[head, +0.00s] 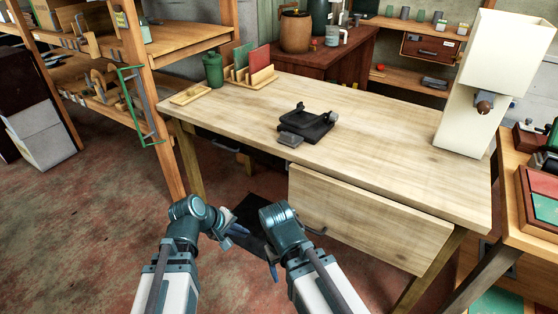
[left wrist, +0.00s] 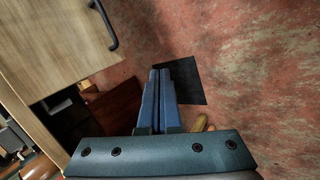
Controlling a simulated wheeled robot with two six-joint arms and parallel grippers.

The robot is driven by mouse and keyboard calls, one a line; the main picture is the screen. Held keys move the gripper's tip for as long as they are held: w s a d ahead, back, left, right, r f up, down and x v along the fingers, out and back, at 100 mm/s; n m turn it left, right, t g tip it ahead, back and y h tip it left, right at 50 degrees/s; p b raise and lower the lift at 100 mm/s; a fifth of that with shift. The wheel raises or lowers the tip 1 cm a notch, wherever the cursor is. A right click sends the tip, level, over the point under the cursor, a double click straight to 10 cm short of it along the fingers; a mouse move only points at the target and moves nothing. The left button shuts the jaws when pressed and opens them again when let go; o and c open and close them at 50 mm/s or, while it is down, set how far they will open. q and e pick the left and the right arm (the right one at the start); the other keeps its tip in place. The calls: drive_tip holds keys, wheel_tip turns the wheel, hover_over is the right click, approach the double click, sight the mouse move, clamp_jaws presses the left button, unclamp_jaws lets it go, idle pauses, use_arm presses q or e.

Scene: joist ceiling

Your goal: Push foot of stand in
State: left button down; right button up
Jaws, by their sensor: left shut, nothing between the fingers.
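A black stand (head: 310,122) lies low on the wooden table, near the middle of its top. A small grey plate (head: 290,139) sits at its front left edge; I cannot tell whether this is its foot. My left gripper (head: 238,230) is in front of the table, below the tabletop and well apart from the stand. Its blue fingers (left wrist: 158,98) are shut and empty in the left wrist view. My right gripper (head: 273,270) is mostly hidden behind its own wrist, with only a bit of finger showing.
The wooden table (head: 390,150) has a drawer front (head: 360,222) on its near side. A white dispenser (head: 470,120) stands at its right end. A file rack (head: 250,75), a green canister (head: 212,70) and a small tray (head: 190,94) stand at the back left. The tabletop around the stand is clear.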

use_arm(q)
drive_tip(key=w+d+r+n+t+h, duration=0.2)
drive_tip(key=w+r+n+t+h, duration=0.1)
drive_tip(key=r+n, duration=0.5)
drive_tip(key=w+d+r+n+t+h, duration=0.2)
drive_tip(key=w+r+n+t, duration=0.3)
drive_tip(key=r+n, duration=0.4)
drive_tip(key=n+t, duration=0.1)
drive_tip(key=n, duration=0.3)
drive_tip(key=shift+w+r+t+h, duration=0.15)
drive_tip(key=shift+w+t+h, duration=0.2)
drive_tip(key=shift+t+h, duration=0.05)
use_arm(e)
drive_tip(key=shift+f, duration=0.4)
drive_tip(key=shift+w, duration=0.1)
